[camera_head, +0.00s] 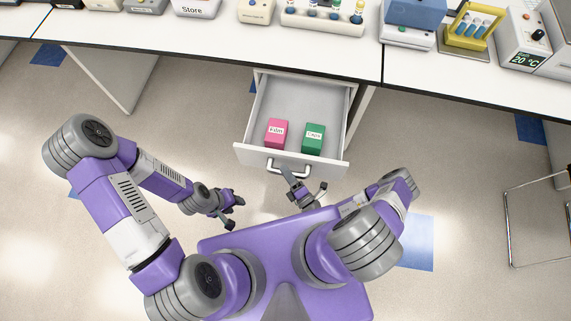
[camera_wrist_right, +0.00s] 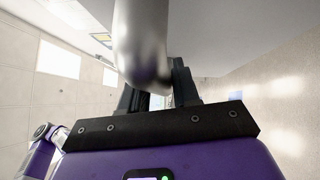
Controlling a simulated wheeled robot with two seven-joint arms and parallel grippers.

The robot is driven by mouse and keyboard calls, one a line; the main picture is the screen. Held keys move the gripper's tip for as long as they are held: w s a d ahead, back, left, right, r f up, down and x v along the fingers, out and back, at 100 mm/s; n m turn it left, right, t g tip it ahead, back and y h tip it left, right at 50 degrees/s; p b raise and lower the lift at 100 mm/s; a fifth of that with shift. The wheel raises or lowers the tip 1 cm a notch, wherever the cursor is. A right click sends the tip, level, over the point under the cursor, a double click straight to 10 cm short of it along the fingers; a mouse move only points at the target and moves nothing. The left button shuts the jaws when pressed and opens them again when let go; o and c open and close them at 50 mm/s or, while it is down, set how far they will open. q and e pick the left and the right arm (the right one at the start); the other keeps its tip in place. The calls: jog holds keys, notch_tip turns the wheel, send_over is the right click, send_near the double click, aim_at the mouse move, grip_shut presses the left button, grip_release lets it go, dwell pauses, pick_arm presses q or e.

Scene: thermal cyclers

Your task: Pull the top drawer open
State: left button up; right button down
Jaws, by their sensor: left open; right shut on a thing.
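The top drawer (camera_head: 262,110) is pulled out from under the white bench in the head view, and its inside shows. A pink box (camera_head: 277,131) and a green box (camera_head: 313,138) stand in it near the front panel. The drawer's metal handle (camera_head: 288,169) is on the front panel. My right gripper (camera_head: 295,178) is at the handle and shut on it. In the right wrist view the handle (camera_wrist_right: 142,40) is a blurred metal bar between the fingers. My left gripper (camera_head: 233,208) is open and empty, left of and nearer than the drawer front, apart from it.
The white bench (camera_head: 210,45) runs across the back with several devices on it, among them a yellow tube rack (camera_head: 470,28). A wire-framed stand (camera_head: 538,222) is on the floor at the right. The floor left of the drawer is clear.

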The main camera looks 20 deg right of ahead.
jog(key=shift+s, duration=0.2)
jog(key=c, duration=0.9)
grip_release()
jog(key=v, duration=0.7)
jog(key=shift+s+p, duration=0.3)
jog(key=shift+p, duration=0.05)
